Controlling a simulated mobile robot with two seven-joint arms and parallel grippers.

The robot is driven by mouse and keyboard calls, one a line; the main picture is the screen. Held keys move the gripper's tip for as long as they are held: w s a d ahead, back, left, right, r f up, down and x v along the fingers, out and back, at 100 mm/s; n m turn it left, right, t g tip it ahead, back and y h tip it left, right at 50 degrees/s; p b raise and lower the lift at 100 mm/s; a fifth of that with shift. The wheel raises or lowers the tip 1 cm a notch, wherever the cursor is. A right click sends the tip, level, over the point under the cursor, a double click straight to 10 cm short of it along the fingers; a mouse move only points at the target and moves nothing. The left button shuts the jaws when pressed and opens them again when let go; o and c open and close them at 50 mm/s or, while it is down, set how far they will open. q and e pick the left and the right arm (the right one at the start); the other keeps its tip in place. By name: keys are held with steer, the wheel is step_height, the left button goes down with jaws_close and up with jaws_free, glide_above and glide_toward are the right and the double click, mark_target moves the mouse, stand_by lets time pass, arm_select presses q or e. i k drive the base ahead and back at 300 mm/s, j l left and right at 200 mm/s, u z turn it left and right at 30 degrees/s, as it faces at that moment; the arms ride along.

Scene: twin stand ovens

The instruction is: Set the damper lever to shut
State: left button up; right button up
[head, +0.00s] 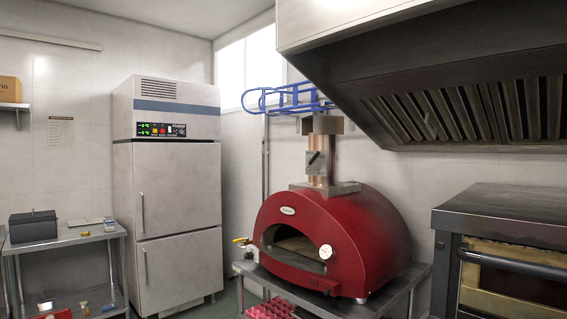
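The damper lever (314,157) is a small dark handle on a metal plate on the copper-coloured flue (321,150). It is tilted, its upper end leaning right. The flue rises from the top of a red domed oven (363,230) on a metal stand. Its lettering or markings, if any, are too small to read. Neither of my grippers shows in the head view.
A tall steel fridge (178,190) stands left of the oven. A steel hood (430,75) hangs over the right side, above a dark deck oven (505,240). A steel table (75,237) with a black box (33,227) is at the far left. Blue racks (285,98) hang behind the flue.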

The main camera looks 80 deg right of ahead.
mark_target(311, 162)
steer(key=z, duration=2.8)
steer(key=i+l+u, duration=0.1)
steer(key=i+u, duration=0.15)
steer(key=i, duration=0.2)
steer(key=i+l+u, duration=0.25)
steer(key=i, duration=0.2)
steer(key=i+j, duration=0.05)
steer(key=j, duration=0.05)
